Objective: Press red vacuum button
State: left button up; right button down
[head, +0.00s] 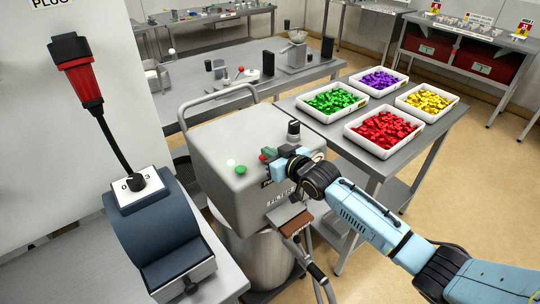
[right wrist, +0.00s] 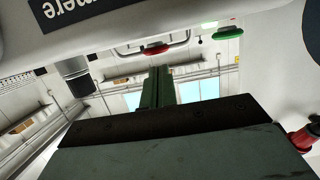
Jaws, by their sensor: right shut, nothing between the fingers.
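The red button (head: 268,152) is on the top of a grey box-shaped machine (head: 230,140), between a green button (head: 240,169) and a black knob (head: 293,130). My right gripper (head: 274,160) is at the machine's front edge, close beside the red button and partly covering that area. In the right wrist view, the shut fingers (right wrist: 158,72) point toward the red button (right wrist: 156,48), with nothing between them. A gap shows there, but contact cannot be judged surely. The green button (right wrist: 228,33) is to its right. My left gripper is not in view.
A table at the right holds white trays of green (head: 337,98), purple, yellow and red pieces. A metal handle rail (head: 215,97) rises behind the machine's top. Open floor lies at the right.

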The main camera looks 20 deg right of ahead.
jog(key=shift+f, duration=0.45)
